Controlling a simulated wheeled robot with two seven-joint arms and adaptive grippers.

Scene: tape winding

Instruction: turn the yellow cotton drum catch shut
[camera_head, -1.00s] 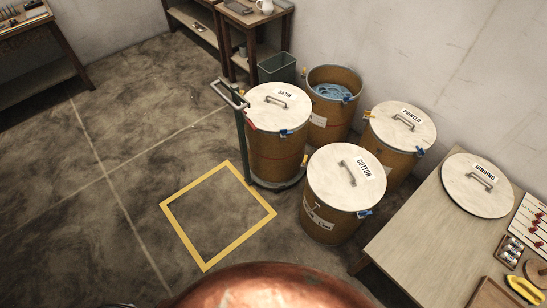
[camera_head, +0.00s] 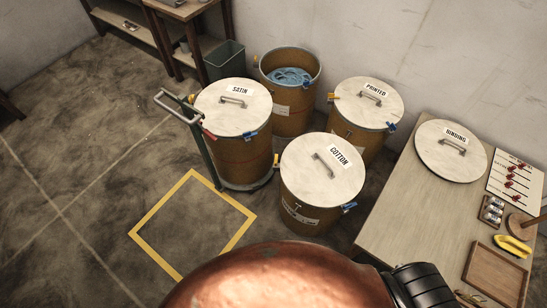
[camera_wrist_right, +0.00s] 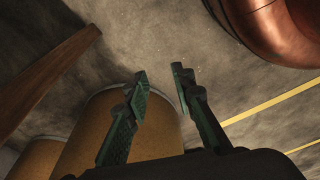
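The cotton drum (camera_head: 310,212) stands upright in the middle of the head view, with its white lid (camera_head: 318,178) on. Its yellow catch (camera_head: 277,160) is a small piece at the left rim; it is too small to tell how it is turned. A blue catch (camera_head: 349,207) sits at the right rim. In the right wrist view my right gripper (camera_wrist_right: 160,74) is open and empty, its dark green fingers apart above a brown drum side (camera_wrist_right: 158,128). Which drum this is I cannot tell. My left gripper is not in view.
The satin drum (camera_head: 241,155) on a trolley, the printed drum (camera_head: 355,140) and an open drum (camera_head: 288,110) crowd around. A table (camera_head: 395,218) with the binding lid (camera_head: 440,160) stands at right. Floor inside the yellow square (camera_head: 190,222) is clear.

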